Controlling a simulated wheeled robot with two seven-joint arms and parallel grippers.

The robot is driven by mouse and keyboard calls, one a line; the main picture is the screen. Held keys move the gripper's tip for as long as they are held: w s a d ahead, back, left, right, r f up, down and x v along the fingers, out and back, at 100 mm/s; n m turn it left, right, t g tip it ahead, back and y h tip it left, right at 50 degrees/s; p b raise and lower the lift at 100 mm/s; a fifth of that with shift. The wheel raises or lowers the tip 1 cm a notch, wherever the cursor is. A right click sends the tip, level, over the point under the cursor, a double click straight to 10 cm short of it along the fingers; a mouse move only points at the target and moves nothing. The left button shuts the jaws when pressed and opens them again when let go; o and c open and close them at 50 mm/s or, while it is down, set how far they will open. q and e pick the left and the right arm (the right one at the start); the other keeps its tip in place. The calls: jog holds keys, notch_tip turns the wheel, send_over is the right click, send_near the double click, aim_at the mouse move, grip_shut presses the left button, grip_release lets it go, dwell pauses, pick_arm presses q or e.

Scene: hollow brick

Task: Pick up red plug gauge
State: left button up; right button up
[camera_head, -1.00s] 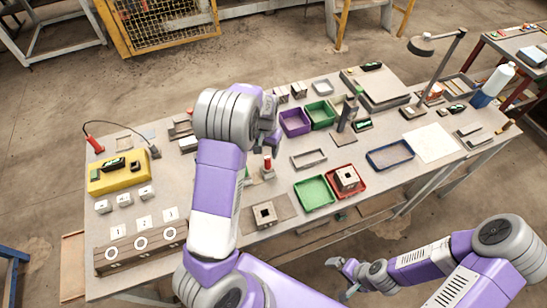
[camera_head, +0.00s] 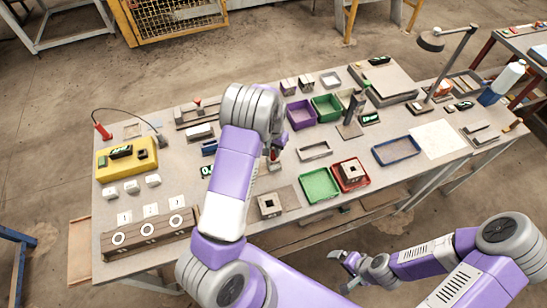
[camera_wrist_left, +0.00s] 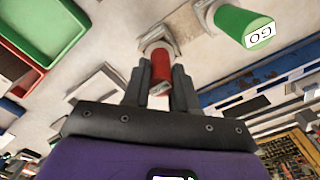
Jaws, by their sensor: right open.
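The red plug gauge (camera_wrist_left: 160,68) stands between the two fingers of my left gripper (camera_wrist_left: 160,82) in the left wrist view, its pale label end towards the camera. The fingers lie close along both its sides; whether they press on it I cannot tell. In the head view my left gripper (camera_head: 275,145) is over the table's middle, and a bit of the red gauge (camera_head: 274,154) shows beneath it, partly hidden by my arm. My right gripper (camera_head: 347,268) is open and empty in front of the table.
A green gauge marked GO (camera_wrist_left: 243,25) stands close beside the red one. A block with a square hole (camera_head: 268,206), a green tray (camera_head: 320,186) and a red tray (camera_head: 364,183) lie nearer the front. A blue tray (camera_head: 417,155) is to the right.

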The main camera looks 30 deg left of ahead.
pick_arm(q)
grip_shut()
